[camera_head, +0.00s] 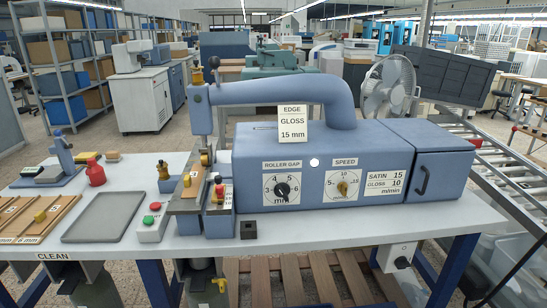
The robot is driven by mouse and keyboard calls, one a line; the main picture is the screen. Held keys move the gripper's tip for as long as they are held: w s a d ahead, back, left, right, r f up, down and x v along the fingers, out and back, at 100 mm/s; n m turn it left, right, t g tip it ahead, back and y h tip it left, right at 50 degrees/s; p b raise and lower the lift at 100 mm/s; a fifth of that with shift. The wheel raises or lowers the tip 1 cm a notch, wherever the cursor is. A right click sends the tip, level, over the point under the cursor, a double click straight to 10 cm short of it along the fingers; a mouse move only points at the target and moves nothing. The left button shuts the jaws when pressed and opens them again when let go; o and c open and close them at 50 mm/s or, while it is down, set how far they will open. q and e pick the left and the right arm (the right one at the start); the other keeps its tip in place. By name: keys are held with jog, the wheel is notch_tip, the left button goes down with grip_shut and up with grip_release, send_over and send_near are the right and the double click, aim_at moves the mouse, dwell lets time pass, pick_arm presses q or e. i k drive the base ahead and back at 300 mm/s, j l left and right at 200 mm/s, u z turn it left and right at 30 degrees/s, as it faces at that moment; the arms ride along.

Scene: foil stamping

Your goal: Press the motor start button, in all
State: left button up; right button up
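A small pale control box (152,231) stands on the white table in front of the blue machine, left of its feed end. It carries a green button (148,220) toward the front and a red button (155,206) behind it. The green one looks like the motor start button; I cannot read any label on it. The blue foil stamping machine (260,172) has a roller gap dial (282,189) and a speed dial (343,187) on its front. Neither of my grippers shows clearly in the head view.
A grey tray (104,215) and wooden strips (48,217) lie left of the control box. A small dark block (248,230) sits right of the box. A roller conveyor (505,175) runs along the right. The front table strip is mostly clear.

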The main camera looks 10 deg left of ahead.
aim_at(148, 220)
jog(key=u, duration=1.25)
